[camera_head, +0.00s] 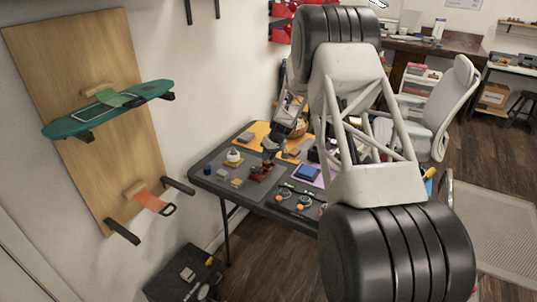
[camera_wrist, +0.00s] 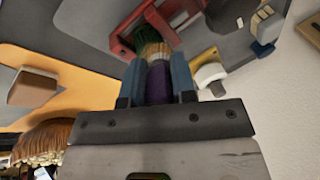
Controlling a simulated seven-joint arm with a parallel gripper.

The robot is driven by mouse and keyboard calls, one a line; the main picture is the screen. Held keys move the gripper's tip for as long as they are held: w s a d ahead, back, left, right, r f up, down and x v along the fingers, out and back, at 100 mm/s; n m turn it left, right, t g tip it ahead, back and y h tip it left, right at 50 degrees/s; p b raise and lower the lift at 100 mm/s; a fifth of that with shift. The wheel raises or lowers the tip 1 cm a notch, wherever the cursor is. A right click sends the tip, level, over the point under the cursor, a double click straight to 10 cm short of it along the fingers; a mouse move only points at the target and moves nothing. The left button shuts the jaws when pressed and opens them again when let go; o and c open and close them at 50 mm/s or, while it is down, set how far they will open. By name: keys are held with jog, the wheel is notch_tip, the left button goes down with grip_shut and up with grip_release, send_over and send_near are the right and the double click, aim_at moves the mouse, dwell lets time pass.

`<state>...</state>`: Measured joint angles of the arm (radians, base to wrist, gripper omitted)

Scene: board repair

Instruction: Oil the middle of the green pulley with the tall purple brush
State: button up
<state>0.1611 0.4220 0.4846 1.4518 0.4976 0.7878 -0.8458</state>
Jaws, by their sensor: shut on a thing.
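My gripper (camera_wrist: 157,85) is shut on the purple brush (camera_wrist: 158,80); its purple handle sits between the two blue-grey fingers, with a pale band and tan bristles beyond. The bristle end overlaps a green part, likely the green pulley (camera_wrist: 146,34), inside a red bracket (camera_wrist: 122,42). I cannot tell whether the bristles touch it, as the brush hides part of it. In the head view my gripper (camera_head: 268,157) is small and points down at the red bracket (camera_head: 261,173) on the table. The brush cannot be made out there.
The dark table (camera_head: 210,181) also carries an orange mat (camera_wrist: 75,98), a brown block (camera_wrist: 32,86), a brown-bristled thing (camera_wrist: 45,140) and a white round part (camera_wrist: 210,74). A blue pad (camera_head: 307,173) and several small parts lie right of the bracket. A wall stands close at left.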

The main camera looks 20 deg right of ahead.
jog(key=shift+s+a, duration=0.15)
jog(key=shift+s, duration=0.3)
jog(key=shift+s+r, duration=0.1)
jog(key=shift+r, duration=3.9)
